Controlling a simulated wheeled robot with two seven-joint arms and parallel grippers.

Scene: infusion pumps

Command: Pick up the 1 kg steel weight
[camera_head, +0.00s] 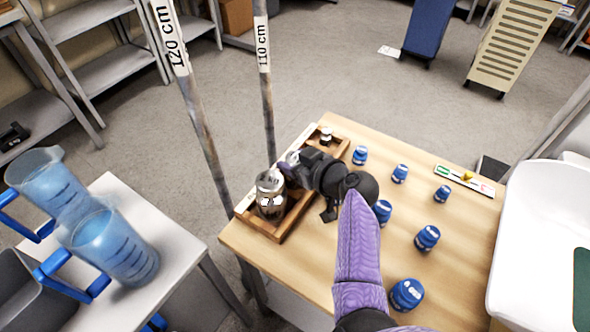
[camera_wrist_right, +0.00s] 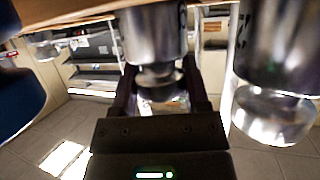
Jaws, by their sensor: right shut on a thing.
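My right gripper (camera_head: 290,166) reaches over the wooden tray (camera_head: 281,236) and is shut on a steel weight. In the wrist view this weight (camera_wrist_right: 155,35) has its narrow neck between the two fingers. In the head view it is mostly hidden behind the gripper. A larger steel weight (camera_head: 270,197) stands in the tray's near end, close beside the gripper; a big weight also shows at the right of the wrist view (camera_wrist_right: 277,70). A small weight (camera_head: 326,137) stands at the tray's far end. I cannot read which is 1 kg. My left gripper is not in view.
Several blue capped containers (camera_head: 428,238) stand on the wooden table (camera_head: 355,140) to the right of the tray. A pole (camera_head: 203,130) marked 120 cm rises near its left edge. Blue jugs (camera_head: 115,250) stand on the left table. A white basin (camera_head: 535,220) is at right.

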